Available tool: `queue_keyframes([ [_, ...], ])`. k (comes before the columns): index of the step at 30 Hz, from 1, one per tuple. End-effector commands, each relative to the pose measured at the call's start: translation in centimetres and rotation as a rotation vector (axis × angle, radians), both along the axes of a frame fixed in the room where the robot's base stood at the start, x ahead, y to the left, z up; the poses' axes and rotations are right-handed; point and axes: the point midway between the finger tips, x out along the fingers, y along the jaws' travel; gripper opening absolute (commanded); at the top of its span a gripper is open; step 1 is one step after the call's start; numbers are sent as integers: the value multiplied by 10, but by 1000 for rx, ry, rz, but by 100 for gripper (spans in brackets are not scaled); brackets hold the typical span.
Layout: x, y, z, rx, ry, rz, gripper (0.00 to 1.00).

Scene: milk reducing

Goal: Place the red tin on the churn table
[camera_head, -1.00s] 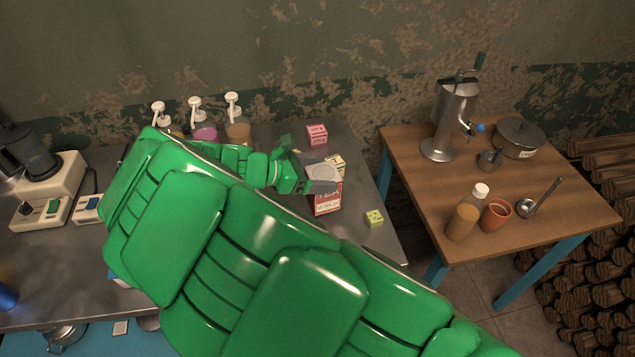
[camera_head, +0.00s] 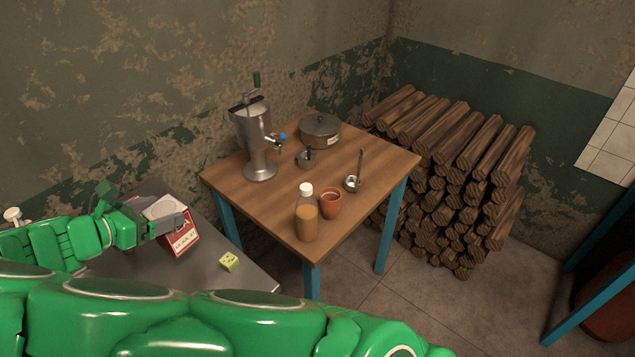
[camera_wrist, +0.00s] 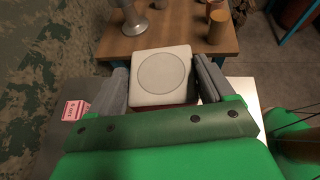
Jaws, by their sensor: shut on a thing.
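The red tin (camera_head: 180,238) has a pale lid with a round ring and a white label with text on its side. My gripper (camera_head: 160,226) is shut on it, above the right part of the metal counter. In the wrist view the tin (camera_wrist: 161,76) sits between the two grey fingers of my gripper (camera_wrist: 163,85), its pale top facing the camera. The churn table (camera_head: 285,160) is wooden with blue legs, right of the tin and apart from it. It also shows at the top of the wrist view (camera_wrist: 190,38).
On the churn table stand a metal churn (camera_head: 255,140), a lidded pot (camera_head: 320,131), a bottle (camera_head: 306,218), an orange cup (camera_head: 330,204) and a ladle (camera_head: 353,181). Stacked logs (camera_head: 450,190) stand right of the table.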

Motion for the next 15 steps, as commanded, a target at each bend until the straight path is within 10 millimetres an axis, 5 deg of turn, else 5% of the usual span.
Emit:
queue_keyframes([
  [15,126,-103,-16,0,-15,-57,22],
])
